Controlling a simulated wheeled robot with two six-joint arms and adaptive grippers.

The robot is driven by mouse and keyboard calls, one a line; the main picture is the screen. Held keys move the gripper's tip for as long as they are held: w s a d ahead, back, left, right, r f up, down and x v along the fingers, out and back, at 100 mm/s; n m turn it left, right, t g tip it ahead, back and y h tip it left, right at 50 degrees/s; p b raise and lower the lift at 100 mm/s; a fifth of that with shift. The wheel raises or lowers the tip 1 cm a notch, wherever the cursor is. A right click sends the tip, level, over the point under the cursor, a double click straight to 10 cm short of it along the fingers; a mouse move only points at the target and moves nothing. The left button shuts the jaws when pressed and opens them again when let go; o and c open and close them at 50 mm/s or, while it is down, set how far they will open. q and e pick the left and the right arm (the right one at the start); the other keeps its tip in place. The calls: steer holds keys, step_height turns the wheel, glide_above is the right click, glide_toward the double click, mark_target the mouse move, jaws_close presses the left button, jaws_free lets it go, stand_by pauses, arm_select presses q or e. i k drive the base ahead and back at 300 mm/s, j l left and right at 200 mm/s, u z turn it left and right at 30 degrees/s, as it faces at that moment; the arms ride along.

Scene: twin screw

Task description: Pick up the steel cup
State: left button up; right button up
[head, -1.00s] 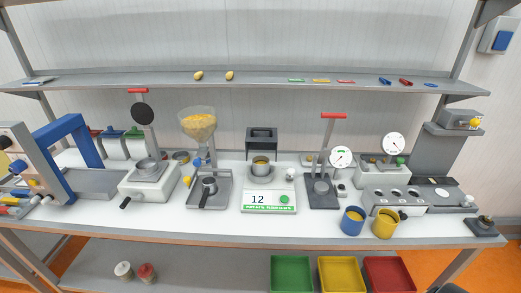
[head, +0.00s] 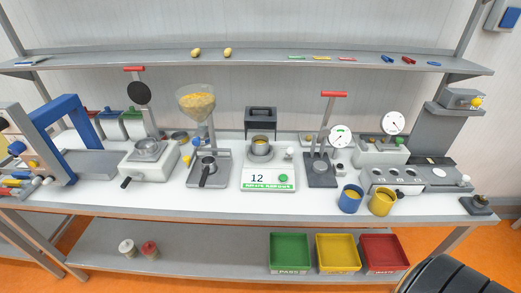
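A small steel cup (head: 260,148) stands upright on the white weighing scale (head: 256,178) in the middle of the bench. Something yellow shows inside it. The scale's display reads 12. A dark grey frame stands just behind the cup. Neither of my grippers shows in the head view. A dark ribbed shape at the bottom right corner appears to be part of my own arm, but no fingers show on it.
A hopper of yellow grain (head: 197,101) stands left of the scale, and a red-handled lever press (head: 321,171) stands right. Blue (head: 350,201) and yellow (head: 381,204) mugs stand near the front edge. Green, yellow and red trays (head: 383,269) sit on the lower shelf.

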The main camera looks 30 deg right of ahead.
mark_target(260, 147)
steer(key=i+j+z, duration=0.15)
steer(key=z, duration=0.25)
steer(key=i+j+z, duration=0.1)
steer(key=j+z, duration=0.3)
steer(key=l, duration=0.15)
